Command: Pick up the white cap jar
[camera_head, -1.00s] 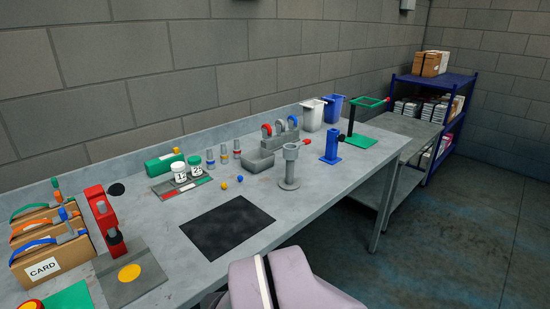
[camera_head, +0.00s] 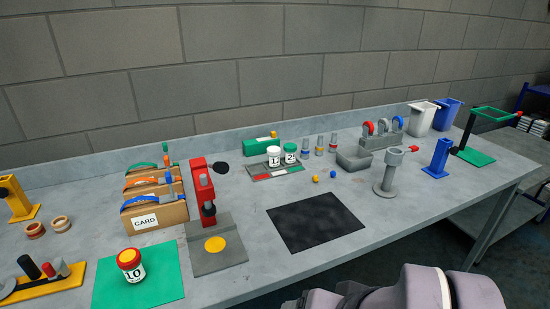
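The white cap jar (camera_head: 273,157) stands upright on a grey tray (camera_head: 262,177) with red and green patches, toward the back of the table. A similar jar with a green cap (camera_head: 290,153) stands close to its right. Another jar, with a red and yellow cap (camera_head: 130,266) and a label reading "10", stands on a green mat at the front left. Mauve links of my arm show at the bottom right. My gripper is out of the frame.
A black mat (camera_head: 316,222) lies bare in front of the tray. A red press (camera_head: 203,190) and cardboard boxes (camera_head: 155,215) stand to the left. A grey stand (camera_head: 388,173) and grey bin (camera_head: 354,158) are to the right. Small yellow and blue balls lie near the tray.

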